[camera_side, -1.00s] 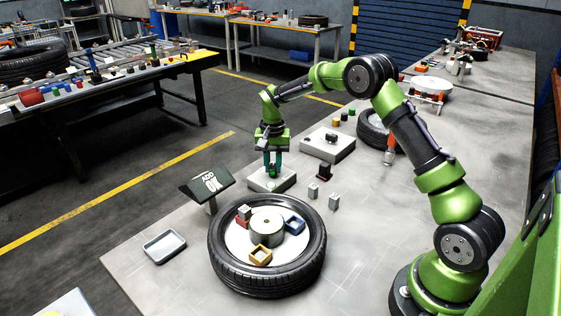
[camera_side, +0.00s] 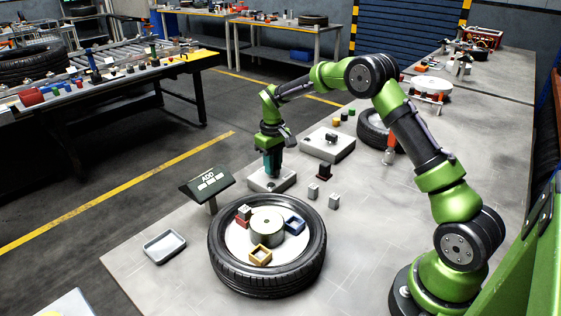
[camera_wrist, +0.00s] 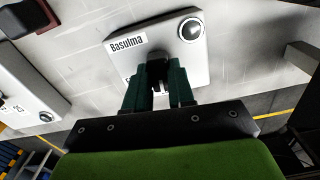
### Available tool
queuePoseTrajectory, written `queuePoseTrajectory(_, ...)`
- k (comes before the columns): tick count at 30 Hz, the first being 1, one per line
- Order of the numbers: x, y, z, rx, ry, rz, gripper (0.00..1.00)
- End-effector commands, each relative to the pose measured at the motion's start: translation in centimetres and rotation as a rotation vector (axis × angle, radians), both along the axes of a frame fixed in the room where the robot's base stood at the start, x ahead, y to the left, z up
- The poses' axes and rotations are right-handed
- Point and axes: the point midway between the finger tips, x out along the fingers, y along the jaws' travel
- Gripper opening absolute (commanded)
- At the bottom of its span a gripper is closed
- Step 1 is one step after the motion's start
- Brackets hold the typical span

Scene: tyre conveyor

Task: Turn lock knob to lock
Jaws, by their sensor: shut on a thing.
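A low pale box (camera_side: 262,185) labelled "Basulma" stands on the table behind the tyre; it also fills the top middle of the wrist view (camera_wrist: 178,57). My gripper (camera_side: 272,174) points down onto this box.
A tyre (camera_side: 267,282) with coloured blocks lies in front. A larger pale box (camera_side: 328,147) with a dark knob stands behind right. Small grey blocks (camera_side: 334,202) stand to the right.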

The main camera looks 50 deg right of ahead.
Motion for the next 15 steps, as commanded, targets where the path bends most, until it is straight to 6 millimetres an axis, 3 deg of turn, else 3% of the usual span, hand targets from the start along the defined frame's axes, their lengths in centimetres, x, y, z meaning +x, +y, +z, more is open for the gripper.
queuePoseTrajectory(15, 0.05, -0.03, 0.21, 0.0, -0.002, 0.103, 0.0)
